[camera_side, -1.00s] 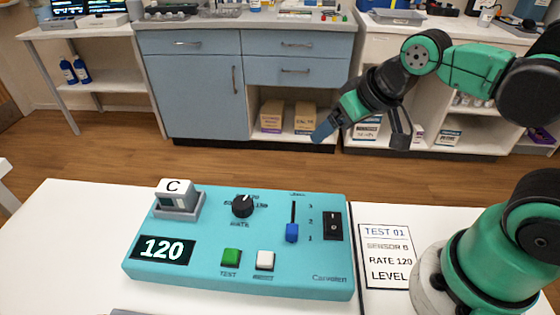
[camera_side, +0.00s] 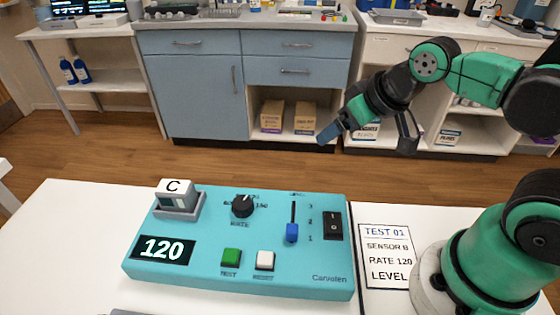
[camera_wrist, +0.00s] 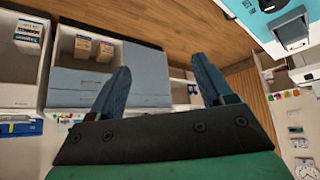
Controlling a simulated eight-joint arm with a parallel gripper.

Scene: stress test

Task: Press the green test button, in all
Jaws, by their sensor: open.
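The panel's display (camera_side: 162,250) reads 120. A grey module marked C (camera_side: 177,197) stands in a socket at its back left. A black rate knob (camera_side: 242,206), a blue slider (camera_side: 292,232) near mark 1 and a black rocker switch (camera_side: 333,226) are on it too. My gripper (camera_side: 365,140) is open and empty, high above and behind the panel. In the wrist view its two fingers (camera_wrist: 162,85) stand apart.
A card (camera_side: 387,256) reading TEST 01, SENSOR B, RATE 120, LEVEL lies right of the panel on the white table (camera_side: 60,250). Blue cabinets (camera_side: 190,85) stand behind, across the floor. The space above the panel is clear.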

